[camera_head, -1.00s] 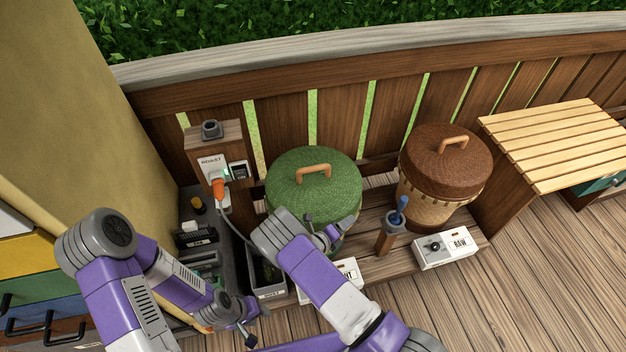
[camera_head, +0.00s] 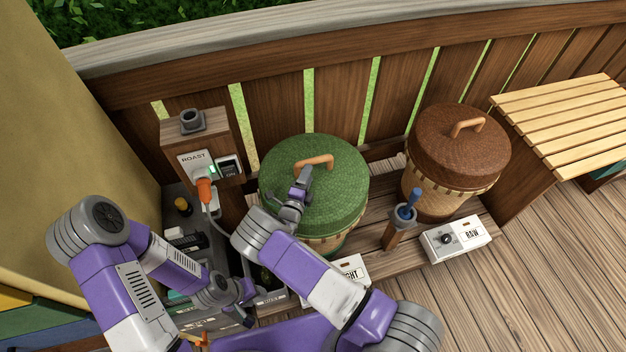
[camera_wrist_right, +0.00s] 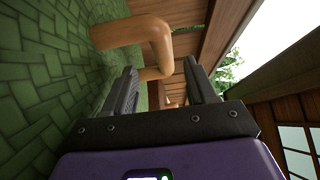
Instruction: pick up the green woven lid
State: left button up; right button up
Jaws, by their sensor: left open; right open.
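The green woven lid (camera_head: 335,205) sits on a round basket, with a tan handle (camera_head: 314,162) arched on top. In the right wrist view the lid's weave (camera_wrist_right: 45,100) fills the left side and the handle (camera_wrist_right: 152,38) rises just beyond my fingertips. My right gripper (camera_head: 304,177) is open over the lid, close to the handle; in the wrist view its two fingers (camera_wrist_right: 162,80) are apart with nothing clamped between them. My left gripper (camera_head: 250,308) is open, low at the lower left, away from the lid.
A brown lidded basket (camera_head: 458,150) stands right of the green one. A post with a blue-handled tool (camera_head: 408,212) and a RAW box (camera_head: 456,239) stand in front of it. A ROAST panel (camera_head: 196,165) with an orange plug and cable is left of the green lid. A slatted bench (camera_head: 560,125) is far right.

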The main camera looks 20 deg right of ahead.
aim_at(314, 161)
jog(key=b+x, duration=0.2)
jog(key=x, duration=0.4)
jog(key=shift+w+d+r, duration=0.15)
jog(key=shift+w+d, duration=0.05)
jog(key=shift+d, duration=0.2)
grip_shut()
jog(key=shift+r, duration=0.1)
